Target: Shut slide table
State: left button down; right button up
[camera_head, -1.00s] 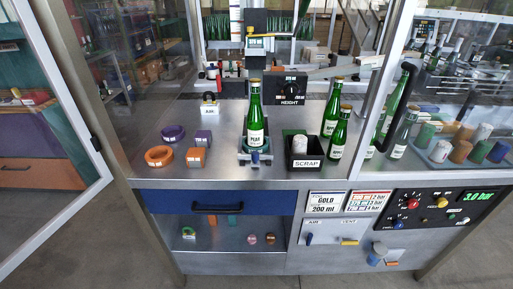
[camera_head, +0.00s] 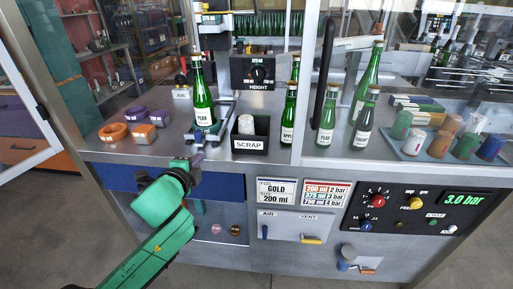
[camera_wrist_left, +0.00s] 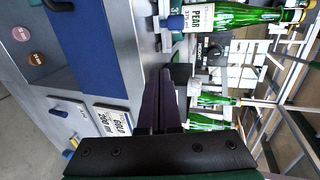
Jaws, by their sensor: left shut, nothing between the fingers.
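The slide table (camera_head: 222,130) stands on the steel worktop with a green PEAR bottle (camera_head: 203,98) upright on it. In the left wrist view the bottle (camera_wrist_left: 235,17) lies across the top, with a blue knob (camera_wrist_left: 173,22) in front of its base. My left gripper (camera_head: 197,160) is at the worktop's front edge, just in front of the slide table. Its dark fingers (camera_wrist_left: 160,98) are shut with nothing between them, apart from the knob in the wrist view. My right gripper is not in view.
A black SCRAP bin (camera_head: 250,143) stands right of the slide table, with an upright bottle (camera_head: 289,110) beside it. A blue drawer (camera_head: 115,178) is below. A glass door with a black handle (camera_head: 325,75) is at the right.

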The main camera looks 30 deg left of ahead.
pick_arm(q)
jog(key=p, duration=0.2)
send_near(213, 138)
jog(key=x, duration=0.6)
jog(key=shift+w, duration=0.3)
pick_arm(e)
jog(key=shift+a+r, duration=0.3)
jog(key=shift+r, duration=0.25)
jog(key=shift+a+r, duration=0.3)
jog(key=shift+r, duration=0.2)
